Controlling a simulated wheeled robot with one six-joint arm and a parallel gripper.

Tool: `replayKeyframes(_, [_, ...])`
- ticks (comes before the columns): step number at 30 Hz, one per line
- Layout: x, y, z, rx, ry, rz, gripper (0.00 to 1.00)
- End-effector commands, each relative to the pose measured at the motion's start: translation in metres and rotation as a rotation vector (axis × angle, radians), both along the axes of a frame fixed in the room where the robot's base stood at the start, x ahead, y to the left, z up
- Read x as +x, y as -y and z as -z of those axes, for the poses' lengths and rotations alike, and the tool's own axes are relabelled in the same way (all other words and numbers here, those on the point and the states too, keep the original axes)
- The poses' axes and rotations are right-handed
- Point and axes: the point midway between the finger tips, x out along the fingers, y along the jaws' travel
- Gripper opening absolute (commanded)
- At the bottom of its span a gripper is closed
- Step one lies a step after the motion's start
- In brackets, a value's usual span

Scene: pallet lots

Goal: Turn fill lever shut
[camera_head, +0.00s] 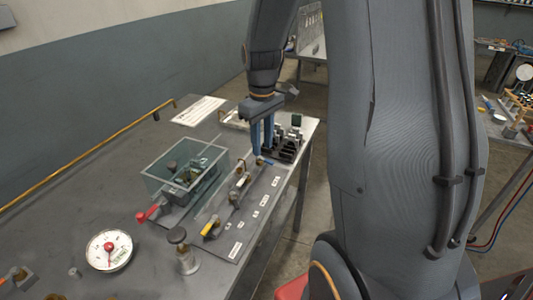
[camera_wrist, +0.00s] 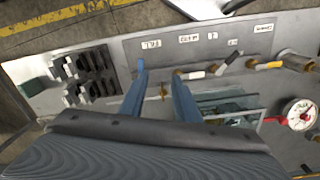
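My gripper (camera_head: 262,152) points down over the far end of the valve panel (camera_head: 255,205). In the wrist view its two blue fingers (camera_wrist: 159,75) are spread apart. A brass fitting (camera_wrist: 163,92) shows in the gap between them, with no finger clearly touching it. The FILL label (camera_wrist: 152,44) is just beyond the fingertips. A small blue piece (camera_head: 267,161), possibly the fill lever's handle, shows by the fingertips in the head view. The fingers partly hide this spot, so I cannot tell the lever's angle.
A glass tank (camera_head: 185,168), a red-handled valve (camera_head: 148,213) and a dial gauge (camera_head: 109,250) are nearby. A black rack (camera_head: 287,147) stands close beyond my fingers.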

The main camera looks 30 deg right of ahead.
Motion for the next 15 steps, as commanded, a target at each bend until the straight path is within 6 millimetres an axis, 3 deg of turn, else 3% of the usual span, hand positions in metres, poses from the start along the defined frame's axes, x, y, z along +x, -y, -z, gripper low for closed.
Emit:
replayKeyframes(3, [0.019, 0.027, 0.0, 0.003, -0.018, -0.064, 0.29])
replayKeyframes(6, [0.025, 0.036, 0.002, 0.004, -0.026, -0.094, 0.29])
replayKeyframes(15, [0.025, 0.036, 0.039, 0.006, -0.03, -0.102, 0.29])
